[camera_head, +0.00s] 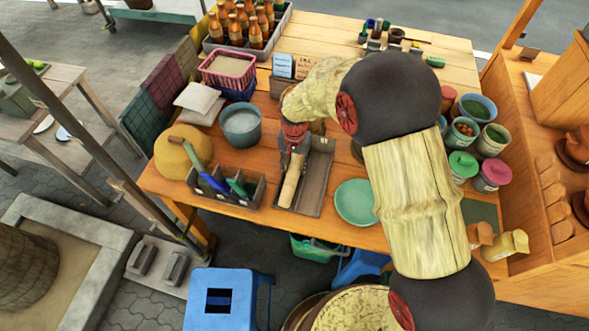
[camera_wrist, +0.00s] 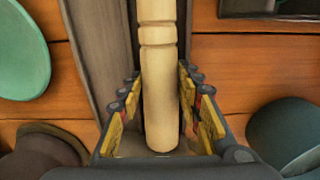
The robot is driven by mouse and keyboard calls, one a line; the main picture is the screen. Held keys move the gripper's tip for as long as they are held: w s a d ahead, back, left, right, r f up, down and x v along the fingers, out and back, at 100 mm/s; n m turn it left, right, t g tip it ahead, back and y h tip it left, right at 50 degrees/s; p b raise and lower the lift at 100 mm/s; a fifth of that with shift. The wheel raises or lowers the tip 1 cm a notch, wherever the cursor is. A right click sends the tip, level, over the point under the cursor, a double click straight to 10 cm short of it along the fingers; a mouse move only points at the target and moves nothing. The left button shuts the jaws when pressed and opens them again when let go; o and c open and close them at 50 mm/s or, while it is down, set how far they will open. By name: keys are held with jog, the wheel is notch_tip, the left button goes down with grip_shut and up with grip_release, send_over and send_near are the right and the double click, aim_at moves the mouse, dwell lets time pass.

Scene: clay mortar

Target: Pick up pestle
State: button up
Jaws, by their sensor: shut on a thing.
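The pestle is a pale wooden rod with ring grooves. In the head view the pestle (camera_head: 291,181) lies along the grey wooden tray (camera_head: 322,168) on the table. In the wrist view the pestle (camera_wrist: 158,75) runs from the top edge down between my fingers. My gripper (camera_head: 294,150) points down over the tray at the pestle's far end. In the wrist view my gripper (camera_wrist: 160,100) has its yellow-padded fingers on both sides of the pestle, shut on it. I cannot tell whether the pestle is clear of the tray floor.
A green plate (camera_head: 355,202) lies right of the tray. A divided box (camera_head: 228,186) with utensils stands left of it. A grey-blue bucket (camera_head: 240,124) and a round brown-yellow thing (camera_head: 182,150) stand behind that box. Several pots stand at the right. Bottles fill a crate (camera_head: 247,45) at the back.

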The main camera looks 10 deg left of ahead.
aim_at(294, 166)
grip_shut()
jog(key=shift+r, duration=0.5)
notch_tip(294, 166, up, 2)
jog(key=shift+r+p, duration=0.1)
jog(key=shift+p, duration=0.65)
jog(key=s+a+r+p, duration=0.2)
jog(key=s+r, duration=0.3)
jog(key=s, duration=0.1)
jog(key=s+a+r+p, duration=0.1)
jog(key=s+a+r, duration=0.2)
jog(key=s+r, duration=0.2)
jog(key=shift+s+a+p, duration=0.25)
jog(key=shift+s+p, duration=0.1)
jog(key=shift+s, duration=0.6)
jog(key=shift+f, duration=0.1)
